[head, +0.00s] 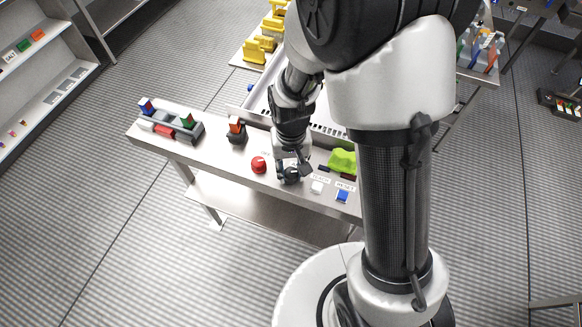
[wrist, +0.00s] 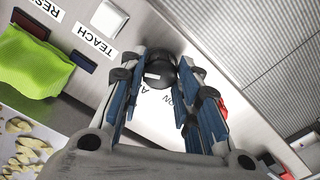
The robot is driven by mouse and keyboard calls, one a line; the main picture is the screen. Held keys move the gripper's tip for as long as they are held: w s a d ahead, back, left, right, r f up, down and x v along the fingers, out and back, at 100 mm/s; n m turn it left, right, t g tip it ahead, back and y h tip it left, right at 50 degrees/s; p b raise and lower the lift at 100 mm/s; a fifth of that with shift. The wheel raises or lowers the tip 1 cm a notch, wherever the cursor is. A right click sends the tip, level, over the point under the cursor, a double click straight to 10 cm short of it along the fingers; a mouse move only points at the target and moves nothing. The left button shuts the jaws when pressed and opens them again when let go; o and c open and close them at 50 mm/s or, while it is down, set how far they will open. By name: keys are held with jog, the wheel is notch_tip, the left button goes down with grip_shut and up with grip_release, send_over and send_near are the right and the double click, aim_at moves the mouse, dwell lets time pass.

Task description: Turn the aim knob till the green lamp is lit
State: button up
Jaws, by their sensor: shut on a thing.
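The aim knob (wrist: 160,72) is a small black round knob with a white mark, seen in the wrist view between my fingers. My gripper (head: 290,174) points down at the panel bench and is shut on the knob. A label beside the knob is partly hidden by my fingers. A dark blue lamp or tile (wrist: 82,60) and a dark red one (wrist: 30,24) sit near the green cloth (wrist: 35,62). I see no lit green lamp; the cloth may cover part of the panel.
A red mushroom button (head: 259,165) is left of my gripper. A white TEACH button (head: 317,187) and a blue RESET button (head: 342,196) are to the right. Coloured blocks on dark bases (head: 188,122) stand at the bench's left end.

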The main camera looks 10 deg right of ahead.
aim_at(291, 172)
jog(key=shift+n, duration=2)
jog(key=o, duration=1.1)
jog(key=shift+c, duration=0.2)
notch_tip(291, 172, up, 12)
jog(key=shift+r, duration=0.1)
